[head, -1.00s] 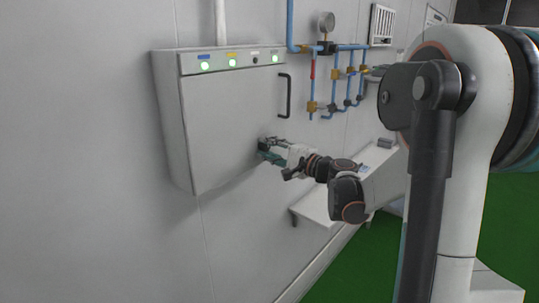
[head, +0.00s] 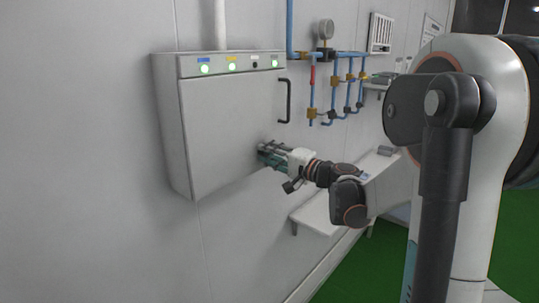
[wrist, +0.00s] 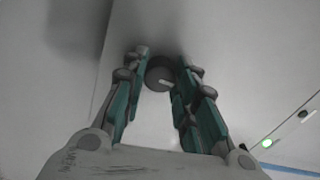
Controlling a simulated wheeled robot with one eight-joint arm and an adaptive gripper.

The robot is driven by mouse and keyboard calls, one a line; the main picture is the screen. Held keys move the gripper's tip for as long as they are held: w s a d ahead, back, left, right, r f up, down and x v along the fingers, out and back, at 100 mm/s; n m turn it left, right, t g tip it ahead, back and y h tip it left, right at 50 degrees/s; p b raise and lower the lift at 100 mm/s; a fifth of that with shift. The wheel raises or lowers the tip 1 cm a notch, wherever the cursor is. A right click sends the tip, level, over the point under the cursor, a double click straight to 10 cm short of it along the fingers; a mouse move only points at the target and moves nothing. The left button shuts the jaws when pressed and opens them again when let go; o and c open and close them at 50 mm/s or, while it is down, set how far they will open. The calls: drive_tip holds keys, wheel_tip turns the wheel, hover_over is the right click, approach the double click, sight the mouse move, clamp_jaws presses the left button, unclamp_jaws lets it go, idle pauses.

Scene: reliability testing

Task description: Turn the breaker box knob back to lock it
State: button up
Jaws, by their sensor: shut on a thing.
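The breaker box (head: 225,125) is a pale grey wall box with its door closed flat. In the wrist view its round dark grey knob (wrist: 155,76) has a light mark, slanted slightly from horizontal. My gripper (head: 263,150) is at the lower right of the door. In the wrist view its teal-padded fingers (wrist: 162,62) sit on either side of the knob and are shut on it. In the head view the fingers hide the knob.
A black handle (head: 284,100) stands out from the door above my gripper. Lit green lamps (head: 205,69) line the box top. Blue pipes with valves (head: 337,80) are on the wall to the right. A white shelf (head: 318,210) is below my arm.

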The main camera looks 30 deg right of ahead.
drive_tip(key=o, duration=1.1)
drive_tip(key=v, duration=1.2)
drive_tip(key=shift+a+f, duration=0.1)
